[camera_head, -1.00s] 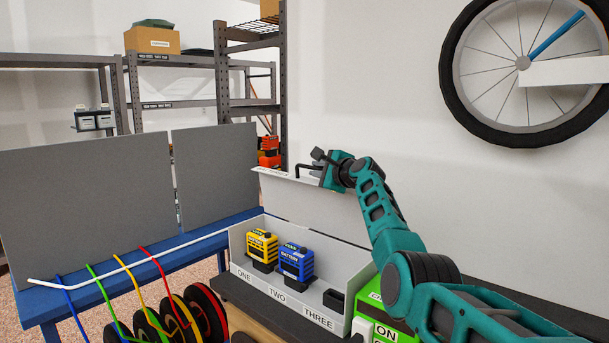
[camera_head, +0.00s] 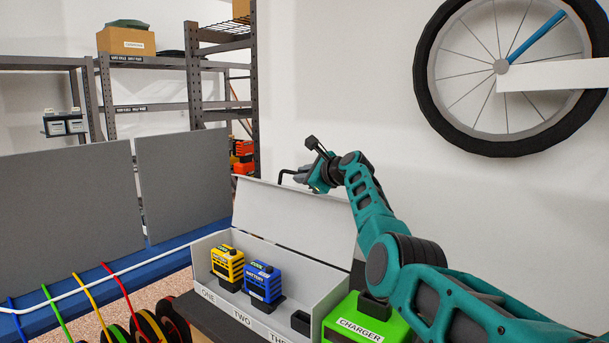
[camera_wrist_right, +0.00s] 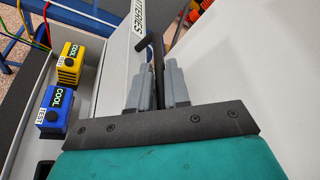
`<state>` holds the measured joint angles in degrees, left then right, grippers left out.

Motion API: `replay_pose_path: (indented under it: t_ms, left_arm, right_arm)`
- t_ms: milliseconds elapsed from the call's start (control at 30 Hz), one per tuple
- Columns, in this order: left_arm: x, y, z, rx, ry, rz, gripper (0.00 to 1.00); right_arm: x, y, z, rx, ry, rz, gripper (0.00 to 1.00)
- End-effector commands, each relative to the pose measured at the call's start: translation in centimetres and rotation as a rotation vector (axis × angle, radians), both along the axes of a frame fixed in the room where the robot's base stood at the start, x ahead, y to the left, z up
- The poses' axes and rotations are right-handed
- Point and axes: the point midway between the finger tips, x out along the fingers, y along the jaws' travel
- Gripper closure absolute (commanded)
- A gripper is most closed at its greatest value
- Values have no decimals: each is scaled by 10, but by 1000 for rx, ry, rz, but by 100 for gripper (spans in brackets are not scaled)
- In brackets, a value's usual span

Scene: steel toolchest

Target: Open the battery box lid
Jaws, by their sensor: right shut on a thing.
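The white battery box (camera_head: 262,315) stands at the lower middle of the head view. Its lid (camera_head: 285,213) is raised well above the box along the back edge, and the inside shows. My right gripper (camera_head: 302,177) is at the lid's top edge. It is shut on the dark lid handle (camera_head: 284,177). The right wrist view shows the handle (camera_wrist_right: 158,58) between the grey fingers (camera_wrist_right: 159,84). A yellow battery (camera_head: 227,264) and a blue battery (camera_head: 263,281) stand upright in slots one and two. Slot three (camera_head: 300,321) looks empty. My left gripper is out of view.
A green charger (camera_head: 366,322) stands right of the box, close under my right arm. Grey panels (camera_head: 185,180) stand on a blue bench (camera_head: 170,262) to the left. Coloured cables and spools (camera_head: 145,325) are at the lower left. A white wall is behind the lid.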

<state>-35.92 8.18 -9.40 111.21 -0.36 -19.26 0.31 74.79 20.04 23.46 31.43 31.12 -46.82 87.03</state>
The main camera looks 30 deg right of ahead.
Motion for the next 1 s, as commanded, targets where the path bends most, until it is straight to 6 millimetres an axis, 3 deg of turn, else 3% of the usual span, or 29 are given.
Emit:
replay_pose_path:
  t_ms: [33, 500, 533, 733, 1000]
  left_arm:
    - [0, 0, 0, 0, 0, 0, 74]
    - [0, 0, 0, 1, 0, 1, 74]
    - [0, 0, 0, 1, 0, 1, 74]
    - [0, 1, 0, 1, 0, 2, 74]
    - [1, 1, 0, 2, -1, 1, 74]
  right_arm:
    - [-1, 0, -7, 5, 15, 2, 100]
    - [-1, 1, -10, 10, 22, 3, 100]
    - [-1, 1, -10, 10, 22, 3, 81]
    - [-1, 1, -8, 10, 18, 3, 62]
    - [0, 2, -5, 9, 13, 3, 62]
